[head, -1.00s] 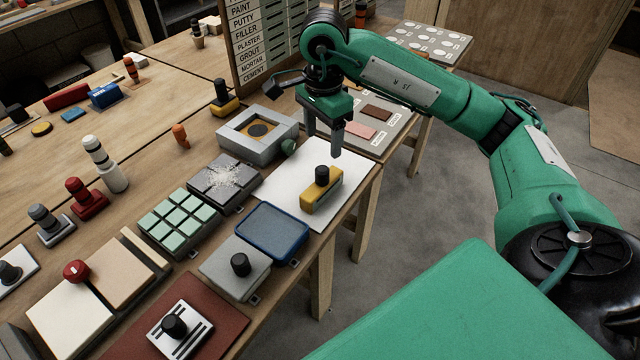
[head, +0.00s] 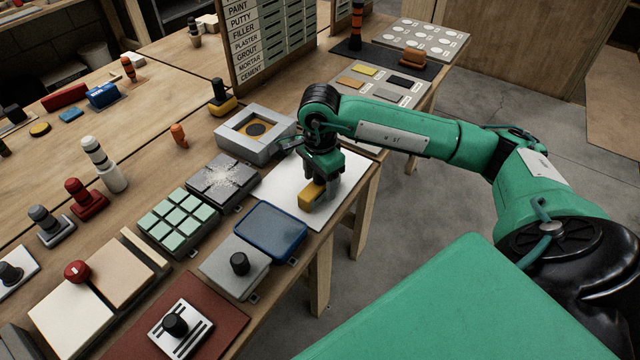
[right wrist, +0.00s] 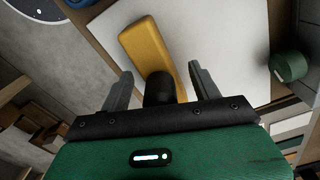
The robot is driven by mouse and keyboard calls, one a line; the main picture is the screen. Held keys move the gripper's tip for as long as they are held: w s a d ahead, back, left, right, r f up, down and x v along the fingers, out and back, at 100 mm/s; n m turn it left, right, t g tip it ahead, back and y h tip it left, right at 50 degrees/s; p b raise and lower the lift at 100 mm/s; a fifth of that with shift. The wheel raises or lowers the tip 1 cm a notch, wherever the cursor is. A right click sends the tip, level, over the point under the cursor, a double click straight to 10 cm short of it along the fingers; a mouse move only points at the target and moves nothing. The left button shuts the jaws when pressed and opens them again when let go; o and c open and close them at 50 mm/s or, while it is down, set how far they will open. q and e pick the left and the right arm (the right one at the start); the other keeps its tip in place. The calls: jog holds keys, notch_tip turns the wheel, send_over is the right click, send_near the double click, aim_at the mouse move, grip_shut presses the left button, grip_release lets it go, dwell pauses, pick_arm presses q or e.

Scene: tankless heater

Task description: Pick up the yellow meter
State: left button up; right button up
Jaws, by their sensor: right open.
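The yellow meter (head: 309,194) is a yellow block with a black knob on top, lying on a white board (head: 279,187) near the table's right edge. In the head view my right gripper (head: 321,200) is down over it and hides the knob and much of the block. In the right wrist view the yellow meter (right wrist: 150,45) shows with its black knob (right wrist: 159,88) between the two open fingers (right wrist: 160,85). A gap shows on each side of the knob. My left gripper is not in view.
A blue-rimmed tray (head: 270,232) and a grey block with a black knob (head: 236,268) stand nearer on the table. A green knob (right wrist: 288,66) shows beside the board in the right wrist view.

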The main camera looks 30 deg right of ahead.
grip_shut()
jog(key=shift+r, duration=0.15)
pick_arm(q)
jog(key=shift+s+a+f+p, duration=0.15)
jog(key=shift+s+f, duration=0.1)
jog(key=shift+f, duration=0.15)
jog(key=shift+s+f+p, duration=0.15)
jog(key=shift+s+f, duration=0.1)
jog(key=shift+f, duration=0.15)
pick_arm(e)
notch_tip(320, 180, up, 20)
